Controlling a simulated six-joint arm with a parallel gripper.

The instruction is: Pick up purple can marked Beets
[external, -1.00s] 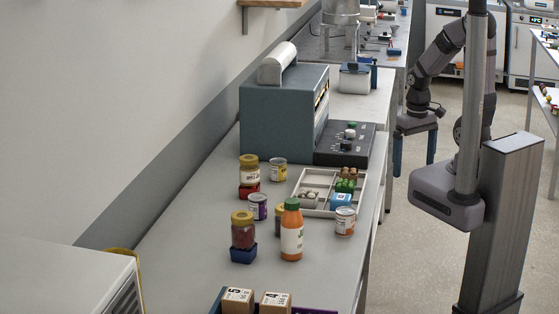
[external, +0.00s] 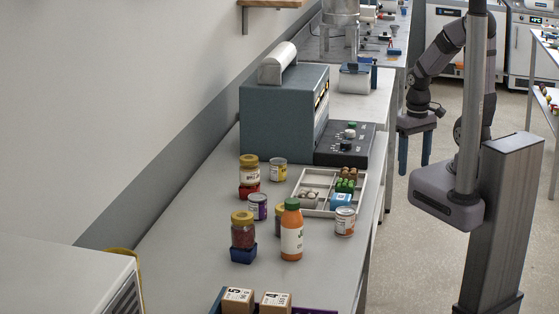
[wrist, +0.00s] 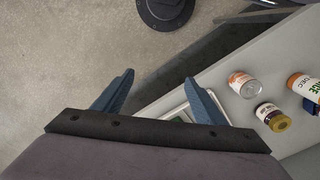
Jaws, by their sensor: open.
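A can with a purple and white label (external: 258,206) stands upright on the grey bench in the external view, behind the jar on the blue block. Its lettering is too small to read. I cannot make it out in the wrist view. My gripper (external: 413,166) hangs off the bench's right side, over the aisle, well away from the can. Its two blue fingers also show in the wrist view (wrist: 161,82), spread apart with nothing between them.
A yellow can (external: 278,170) stands behind. A divided tray (external: 316,209) lies right. A dark jar (wrist: 268,112) shows in the wrist view.

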